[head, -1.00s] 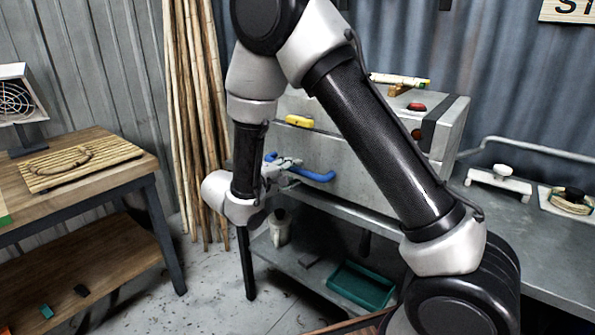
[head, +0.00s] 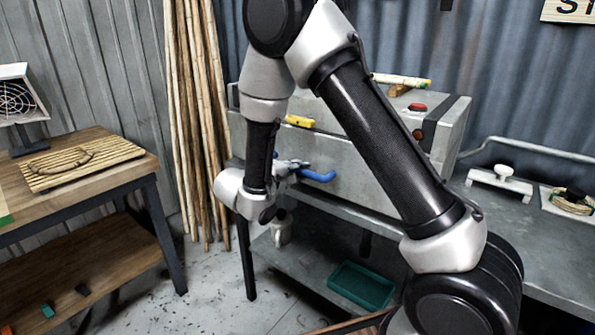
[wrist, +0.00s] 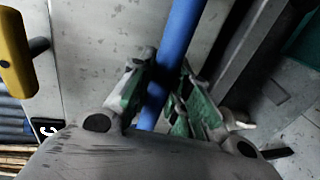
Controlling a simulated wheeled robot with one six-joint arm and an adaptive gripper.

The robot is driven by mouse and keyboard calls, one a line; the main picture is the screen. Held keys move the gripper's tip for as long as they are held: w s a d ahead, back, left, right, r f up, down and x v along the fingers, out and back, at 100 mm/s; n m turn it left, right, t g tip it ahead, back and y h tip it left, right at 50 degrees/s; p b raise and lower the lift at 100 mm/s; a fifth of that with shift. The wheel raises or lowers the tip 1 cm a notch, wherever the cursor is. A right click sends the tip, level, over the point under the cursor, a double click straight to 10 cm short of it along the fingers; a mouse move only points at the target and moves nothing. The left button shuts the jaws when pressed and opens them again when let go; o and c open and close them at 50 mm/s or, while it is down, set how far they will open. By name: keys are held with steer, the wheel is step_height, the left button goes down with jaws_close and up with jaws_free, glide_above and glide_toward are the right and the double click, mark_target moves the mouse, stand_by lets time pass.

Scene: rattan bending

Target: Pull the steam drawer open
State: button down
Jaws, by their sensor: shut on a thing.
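The steam drawer's blue bar handle (head: 320,176) sticks out from the front of the grey metal box (head: 350,160) on the bench. In the wrist view the blue handle (wrist: 178,45) runs between my two green-padded fingers. My gripper (head: 293,167) is shut on the handle near its left part; in the wrist view my gripper (wrist: 163,90) has a finger on each side of the bar. I see no clear gap at the drawer's edges.
A yellow handle (head: 300,120) sits above the blue one, and shows beside my fingers in the wrist view (wrist: 15,55). A teal tray (head: 362,285) and a light mug (head: 281,228) stand on the lower shelf. Bamboo poles (head: 195,120) lean on the wall; a wooden table (head: 95,160) stands left.

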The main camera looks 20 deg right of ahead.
steer(key=f+v, duration=0.2)
steer(key=v, duration=1)
steer(key=a+f+v, duration=0.1)
steer(key=f+v, duration=0.2)
steer(key=v, duration=1)
steer(key=shift+s, duration=0.4)
steer(key=shift+f, duration=0.15)
steer(key=c, duration=1.3)
jaws_free()
steer(key=shift+a, duration=0.1)
steer(key=v, duration=1.1)
steer(key=shift+s+a, duration=0.25)
steer(key=shift+a, duration=0.05)
